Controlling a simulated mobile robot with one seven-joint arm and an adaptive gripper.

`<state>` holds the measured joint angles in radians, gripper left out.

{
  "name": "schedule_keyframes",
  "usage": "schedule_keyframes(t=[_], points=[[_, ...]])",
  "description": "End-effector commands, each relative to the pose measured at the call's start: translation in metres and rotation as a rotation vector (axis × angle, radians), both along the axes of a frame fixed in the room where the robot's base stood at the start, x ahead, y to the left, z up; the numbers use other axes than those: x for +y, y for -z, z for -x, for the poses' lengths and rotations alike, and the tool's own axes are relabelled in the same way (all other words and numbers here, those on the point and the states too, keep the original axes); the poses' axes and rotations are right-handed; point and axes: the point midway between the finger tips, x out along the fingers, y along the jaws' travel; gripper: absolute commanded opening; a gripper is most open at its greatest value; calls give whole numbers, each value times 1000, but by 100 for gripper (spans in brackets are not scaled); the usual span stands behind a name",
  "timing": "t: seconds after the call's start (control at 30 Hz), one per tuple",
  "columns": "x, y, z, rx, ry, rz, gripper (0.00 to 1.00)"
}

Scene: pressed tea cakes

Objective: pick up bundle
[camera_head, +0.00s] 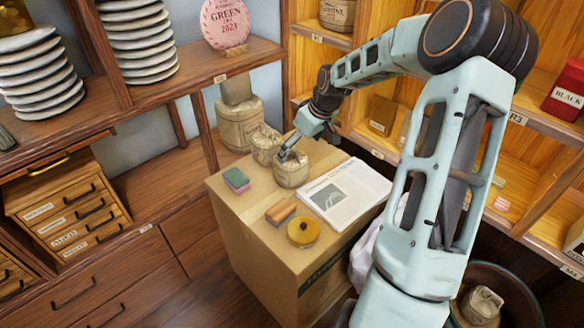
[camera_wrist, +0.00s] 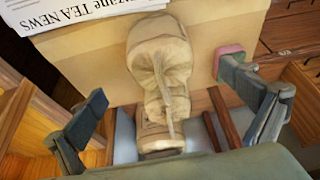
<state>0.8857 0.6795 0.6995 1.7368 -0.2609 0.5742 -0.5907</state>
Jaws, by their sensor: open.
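Two beige wrapped bundles stand close together on the cardboard box's top. The nearer bundle (camera_head: 291,174) is under my gripper (camera_head: 285,154); the other bundle (camera_head: 264,141) is just behind it. In the wrist view, a bundle (camera_wrist: 158,45) with a gathered top lies between the fingers of my open gripper (camera_wrist: 160,82), with another wrapped shape (camera_wrist: 158,138) beyond it. The fingers stand well apart to either side, with no visible grip. The head view does not show clearly whether a fingertip touches the nearer bundle.
The cardboard box (camera_head: 245,235) also bears a green-and-pink block (camera_head: 237,180), an orange-brown block (camera_head: 280,211), a yellow round item (camera_head: 303,233) and a newspaper (camera_head: 345,192). Larger wrapped packs (camera_head: 238,120) stand behind. Wooden shelves (camera_head: 555,190) are close on the right.

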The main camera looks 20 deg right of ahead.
Motion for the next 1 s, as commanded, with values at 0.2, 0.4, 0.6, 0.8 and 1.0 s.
schedule_keyframes(t=[0.2, 0.4, 0.6, 0.8, 1.0], points=[[6, 32, -12, 2, -1, -1, 98], [8, 47, -17, 0, -1, 0, 98], [14, 75, -28, 1, -1, -2, 98], [15, 82, -32, 0, -1, 0, 98], [15, 82, -32, 0, -1, 0, 87]])
